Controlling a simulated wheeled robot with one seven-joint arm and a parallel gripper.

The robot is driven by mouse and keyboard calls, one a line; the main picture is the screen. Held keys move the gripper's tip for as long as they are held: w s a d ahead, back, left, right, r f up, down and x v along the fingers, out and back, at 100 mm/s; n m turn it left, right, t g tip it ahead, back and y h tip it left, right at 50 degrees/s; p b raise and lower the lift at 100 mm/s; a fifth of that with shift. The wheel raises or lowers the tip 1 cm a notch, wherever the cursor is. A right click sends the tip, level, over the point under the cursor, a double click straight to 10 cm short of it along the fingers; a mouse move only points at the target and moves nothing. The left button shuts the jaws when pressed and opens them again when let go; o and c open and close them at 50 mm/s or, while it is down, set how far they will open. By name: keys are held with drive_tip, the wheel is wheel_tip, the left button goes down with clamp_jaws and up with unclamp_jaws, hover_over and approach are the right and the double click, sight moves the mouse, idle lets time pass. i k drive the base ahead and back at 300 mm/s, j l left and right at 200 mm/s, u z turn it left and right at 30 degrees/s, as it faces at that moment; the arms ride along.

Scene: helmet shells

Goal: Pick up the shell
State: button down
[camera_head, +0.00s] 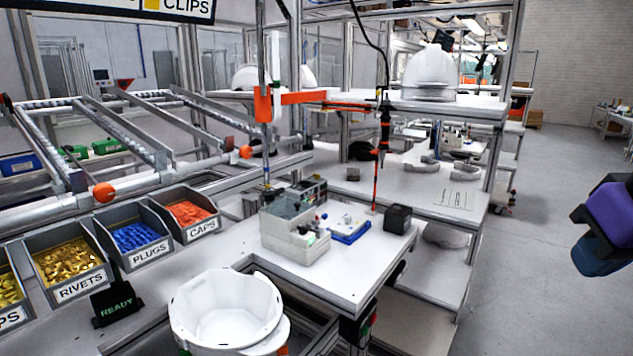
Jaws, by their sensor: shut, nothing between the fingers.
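A white helmet shell (225,315) sits with its hollow side up at the bottom centre, at the near edge of the bench. Another white rounded edge shows just below it at its right; I cannot tell whether it belongs to the shell or to a support. Another white shell (431,68) stands dome up on the upper shelf at the back right. A further white shell (245,77) is at the back left, partly hidden by the frame. Part of my arm shows at the right edge, well apart from the near shell. My gripper's fingers are not in view.
Grey bins of rivets (70,262), blue plugs (137,236) and orange caps (187,211) line the left. A black READY sign (117,303) stands left of the near shell. A grey device (294,225) and a black cube (398,218) occupy the bench. The floor at right is clear.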

sight(219, 311)
drive_tip(key=u, duration=1)
